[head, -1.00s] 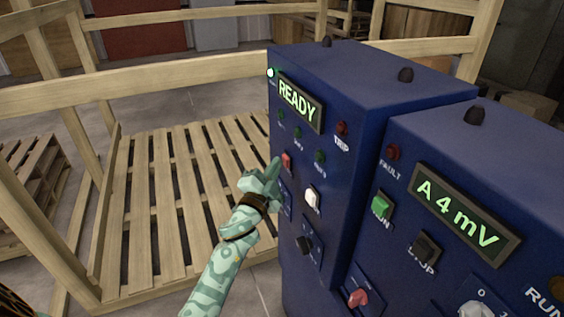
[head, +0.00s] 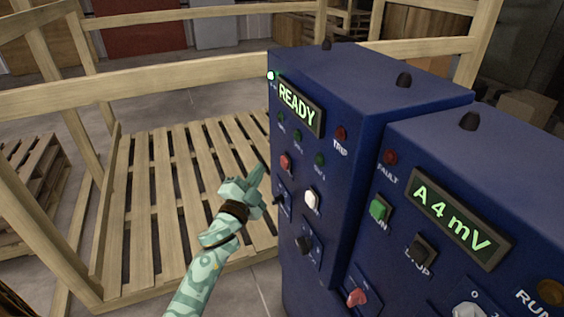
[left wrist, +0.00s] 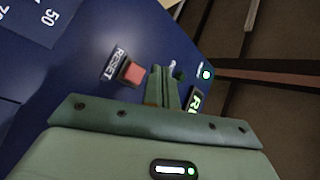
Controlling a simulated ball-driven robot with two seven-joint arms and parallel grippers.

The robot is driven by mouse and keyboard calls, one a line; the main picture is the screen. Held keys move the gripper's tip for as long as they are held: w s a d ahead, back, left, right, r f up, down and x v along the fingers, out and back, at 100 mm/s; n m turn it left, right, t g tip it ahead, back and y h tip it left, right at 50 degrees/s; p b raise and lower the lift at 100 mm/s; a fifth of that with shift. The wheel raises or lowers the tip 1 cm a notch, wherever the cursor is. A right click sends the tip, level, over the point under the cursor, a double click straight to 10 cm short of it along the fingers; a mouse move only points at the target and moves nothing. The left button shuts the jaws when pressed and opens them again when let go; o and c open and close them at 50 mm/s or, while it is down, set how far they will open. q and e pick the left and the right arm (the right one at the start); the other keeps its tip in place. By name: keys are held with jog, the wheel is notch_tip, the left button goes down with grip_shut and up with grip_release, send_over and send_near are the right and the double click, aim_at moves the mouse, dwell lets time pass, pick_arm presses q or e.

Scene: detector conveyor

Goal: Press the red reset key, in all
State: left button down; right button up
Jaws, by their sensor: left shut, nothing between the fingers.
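The red reset key (head: 285,161) sits on the front face of the left blue cabinet, below the READY display (head: 299,107). It also shows in the left wrist view (left wrist: 133,73), with the label RESET beside it. My left gripper (head: 262,167) is shut and empty. It stands a little to the left of the key, apart from it in the head view. In the left wrist view the shut fingers (left wrist: 164,84) lie just right of the key. My right gripper is in neither view.
A white key (head: 312,199) and a black knob (head: 304,243) sit below the red key. A second blue cabinet (head: 440,135) on the right carries a green key (head: 380,209), a black key and a display reading A 4 mV. A wooden pallet (head: 160,200) lies at left.

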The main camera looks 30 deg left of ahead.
pick_arm(q)
jog(key=shift+s+a, duration=0.65)
jog(key=shift+s, duration=0.1)
jog(key=shift+f, duration=0.1)
jog(key=s+d+f+n+g, duration=0.1)
jog(key=s+f+n+g, duration=0.15)
jog(key=f, duration=0.65)
jog(key=s+d+f+n+g, duration=0.1)
jog(key=s+f+g, duration=0.15)
jog(key=f, duration=0.75)
jog(key=s+d+f+n+g, duration=0.1)
jog(key=f+n+g, duration=0.15)
jog(key=f, duration=0.65)
jog(key=s+d+f+g+b, duration=0.2)
jog(key=s+f+g, duration=0.2)
jog(key=s+f, duration=0.65)
jog(key=s+d+f+g+b, duration=0.1)
jog(key=s+f+g, duration=0.1)
jog(key=s+f, duration=0.4)
jog(key=s+d+f+g+h+b, duration=0.1)
jog(key=s+f+g, duration=0.2)
jog(key=s, duration=1.3)
jog(key=s+d+f+n+g+b, duration=0.1)
jog(key=s+f+g, duration=0.2)
jog(key=s+f, duration=0.6)
jog(key=s, duration=0.3)
jog(key=shift+d+f, duration=0.35)
jog(key=shift+d, duration=0.05)
